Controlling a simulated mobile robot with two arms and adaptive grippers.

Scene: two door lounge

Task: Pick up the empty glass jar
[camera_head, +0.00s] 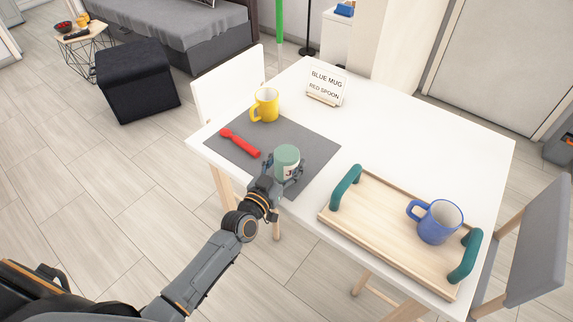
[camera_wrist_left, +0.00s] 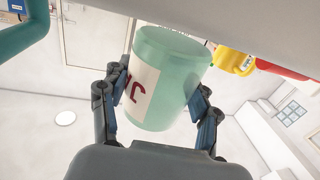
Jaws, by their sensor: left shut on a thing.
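The glass jar (camera_head: 287,161) is pale green with a white label bearing red marks. It is at the front edge of the grey placemat (camera_head: 318,151) in the head view. My left gripper (camera_head: 281,180) is shut on the jar, with a finger on each side. In the left wrist view the jar (camera_wrist_left: 170,75) sits between the two fingers (camera_wrist_left: 158,105), its label partly hidden by one finger. I cannot tell whether the jar touches the mat. My right gripper is not in view.
A red spoon (camera_head: 240,143) and a yellow mug (camera_head: 266,105) are on the placemat. A wooden tray (camera_head: 375,225) with green handles holds a blue mug (camera_head: 438,222). The white table (camera_head: 420,140) is clear behind the tray. Chairs flank it.

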